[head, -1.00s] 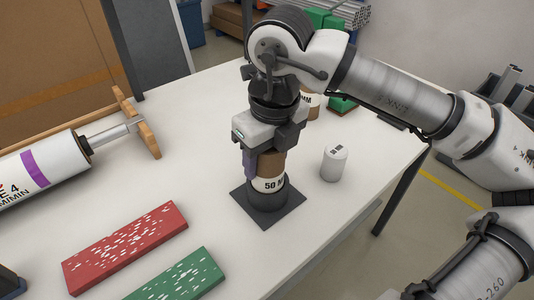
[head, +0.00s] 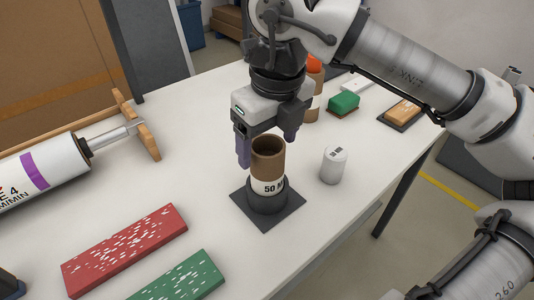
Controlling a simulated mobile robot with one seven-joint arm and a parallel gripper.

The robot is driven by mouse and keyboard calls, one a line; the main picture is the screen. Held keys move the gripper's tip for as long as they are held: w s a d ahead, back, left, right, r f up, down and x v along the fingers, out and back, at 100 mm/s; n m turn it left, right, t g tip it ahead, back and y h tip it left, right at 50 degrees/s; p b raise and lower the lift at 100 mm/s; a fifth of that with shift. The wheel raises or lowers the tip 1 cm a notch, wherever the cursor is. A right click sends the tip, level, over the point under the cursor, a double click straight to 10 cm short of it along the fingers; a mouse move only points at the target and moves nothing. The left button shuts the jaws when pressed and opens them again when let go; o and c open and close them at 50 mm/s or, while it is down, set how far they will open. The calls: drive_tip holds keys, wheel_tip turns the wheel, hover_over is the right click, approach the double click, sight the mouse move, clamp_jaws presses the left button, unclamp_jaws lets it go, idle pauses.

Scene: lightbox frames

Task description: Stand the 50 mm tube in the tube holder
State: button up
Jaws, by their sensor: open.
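The 50 mm tube (head: 268,163) is a brown cardboard cylinder with a white label band reading "50 M". It stands upright with its lower end in the tube holder (head: 268,212), a dark round socket on a square dark base plate. My gripper (head: 267,152) is open, with its purple fingers spread to either side and its body above and behind the tube's open top. The left finger is beside the tube's upper edge; the right one is higher and apart from it. The tube's bottom is hidden inside the socket.
A white cylinder (head: 334,164) stands close to the right of the holder. Behind are another tube with an orange top (head: 313,90), a green block (head: 343,103) and a wooden block on a dark tray (head: 403,111). Red (head: 125,247) and green (head: 180,280) speckled slabs lie at front left.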

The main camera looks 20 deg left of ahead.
wheel_tip(320, 180, up, 8)
drive_tip(key=shift+s+d+f, duration=0.25)
drive_tip(key=shift+d, duration=0.1)
drive_tip(key=shift+s+f, duration=0.1)
